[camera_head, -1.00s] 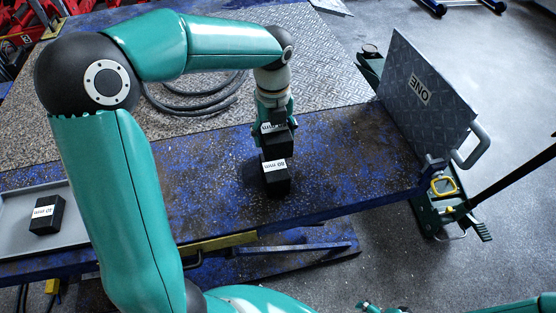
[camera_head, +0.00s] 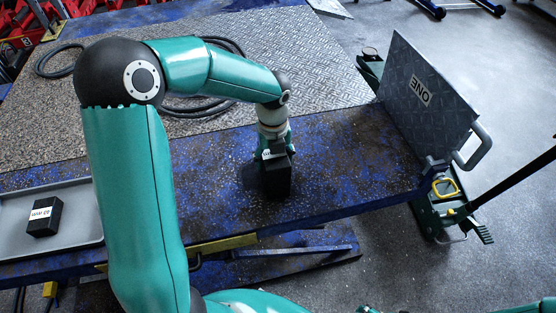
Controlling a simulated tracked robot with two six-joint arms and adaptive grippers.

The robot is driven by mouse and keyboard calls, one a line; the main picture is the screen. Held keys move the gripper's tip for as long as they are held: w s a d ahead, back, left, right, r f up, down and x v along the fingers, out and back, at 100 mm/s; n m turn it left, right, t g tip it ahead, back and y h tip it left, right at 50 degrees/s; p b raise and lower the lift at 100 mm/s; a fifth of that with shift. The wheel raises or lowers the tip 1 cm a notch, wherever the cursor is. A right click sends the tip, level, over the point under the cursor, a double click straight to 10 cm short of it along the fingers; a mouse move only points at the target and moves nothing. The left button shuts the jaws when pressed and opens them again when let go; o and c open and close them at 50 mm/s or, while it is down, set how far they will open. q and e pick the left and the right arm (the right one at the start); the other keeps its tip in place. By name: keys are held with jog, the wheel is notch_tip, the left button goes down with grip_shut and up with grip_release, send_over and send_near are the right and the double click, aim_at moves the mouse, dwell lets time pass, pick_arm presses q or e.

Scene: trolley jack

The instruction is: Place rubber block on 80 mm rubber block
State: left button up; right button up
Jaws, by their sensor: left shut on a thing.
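My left gripper (camera_head: 273,148) reaches down from above and is shut on a black rubber block (camera_head: 276,164). The held block is in line with the black 80 mm rubber block (camera_head: 278,187) on the blue bench, and the two look like one dark stack. The held block hides the top and label of the 80 mm block. I cannot tell whether the blocks touch. At the bottom edge a small teal part of what looks like my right gripper (camera_head: 366,309) shows, mostly cut off.
Another labelled black block (camera_head: 45,217) lies in the grey tray (camera_head: 82,235) at the left. A trolley jack (camera_head: 440,208) stands on the floor at the right, beside a plate marked ONE (camera_head: 425,100). A coiled cable (camera_head: 205,107) lies behind. The bench (camera_head: 365,165) right of the blocks is clear.

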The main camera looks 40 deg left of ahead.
pick_arm(q)
jog(key=shift+f, duration=0.1)
jog(key=o, duration=1.6)
notch_tip(320, 180, up, 12)
jog(key=shift+r+p, duration=0.15)
jog(key=shift+p, duration=0.5)
